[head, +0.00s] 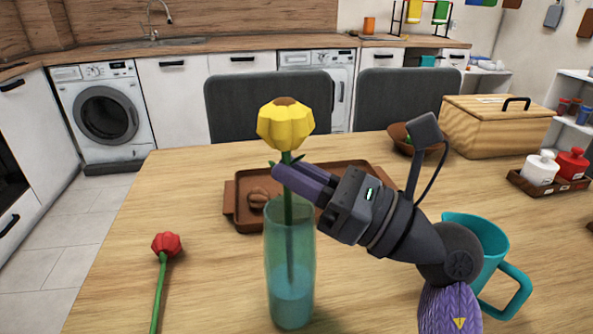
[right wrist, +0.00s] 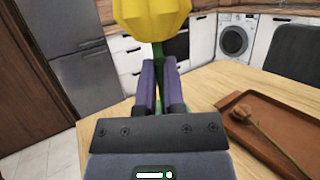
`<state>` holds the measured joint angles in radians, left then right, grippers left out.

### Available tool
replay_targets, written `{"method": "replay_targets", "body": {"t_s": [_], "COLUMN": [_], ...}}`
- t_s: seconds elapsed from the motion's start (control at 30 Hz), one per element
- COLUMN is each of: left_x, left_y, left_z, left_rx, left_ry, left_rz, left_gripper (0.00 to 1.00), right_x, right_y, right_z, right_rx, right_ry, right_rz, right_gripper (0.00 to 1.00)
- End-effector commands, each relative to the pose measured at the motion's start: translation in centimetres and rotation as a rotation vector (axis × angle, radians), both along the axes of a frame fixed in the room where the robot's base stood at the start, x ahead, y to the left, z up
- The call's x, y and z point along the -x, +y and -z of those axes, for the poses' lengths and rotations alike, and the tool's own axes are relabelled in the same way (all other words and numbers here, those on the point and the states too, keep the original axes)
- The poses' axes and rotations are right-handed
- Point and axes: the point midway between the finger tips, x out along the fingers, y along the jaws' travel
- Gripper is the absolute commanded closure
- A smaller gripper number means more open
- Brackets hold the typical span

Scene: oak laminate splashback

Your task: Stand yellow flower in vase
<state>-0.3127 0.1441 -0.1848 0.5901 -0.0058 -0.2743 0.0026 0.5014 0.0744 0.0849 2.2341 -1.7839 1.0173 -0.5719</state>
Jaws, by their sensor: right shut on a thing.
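The yellow flower (head: 286,124) is upright in the head view, its green stem running down inside the blue-green glass vase (head: 290,262). The vase stands on the table with a bluish lower part, and the stem's lower end shows through the glass. My right gripper (head: 281,176) is shut on the stem, between the bloom and the vase rim. In the right wrist view the yellow flower (right wrist: 152,16) rises above the purple fingers of my right gripper (right wrist: 159,80). My left gripper is not in view.
A red flower (head: 165,245) lies on the table at left. A brown tray (head: 235,212) sits behind the vase. A teal mug (head: 490,255) stands at right by my arm. A wooden bread box (head: 495,128), a bowl (head: 399,134) and red and white jars are farther back.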

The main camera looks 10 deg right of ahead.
Motion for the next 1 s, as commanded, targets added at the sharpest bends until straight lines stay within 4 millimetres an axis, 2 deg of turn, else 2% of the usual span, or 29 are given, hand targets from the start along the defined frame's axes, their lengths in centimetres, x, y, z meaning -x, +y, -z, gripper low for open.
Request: {"method": "replay_targets", "body": {"t_s": [0.03,0.2,0.57,1.0], "left_x": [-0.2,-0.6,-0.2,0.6], "left_y": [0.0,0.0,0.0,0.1], "left_z": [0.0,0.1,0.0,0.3], "left_rx": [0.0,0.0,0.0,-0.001], "left_ry": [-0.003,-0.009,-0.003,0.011], "left_rz": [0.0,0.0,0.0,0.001], "left_gripper": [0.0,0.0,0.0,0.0], "right_x": [0.0,0.0,0.3,4.7], "right_y": [0.0,0.0,-0.5,-7.3], "right_z": [0.0,0.0,0.2,3.1], "right_rx": [0.0,0.0,0.001,0.002], "right_ry": [0.0,0.0,0.002,0.004], "right_rz": [0.0,0.0,0.002,0.003], "right_gripper": [0.85,0.49,0.48,0.48]}}
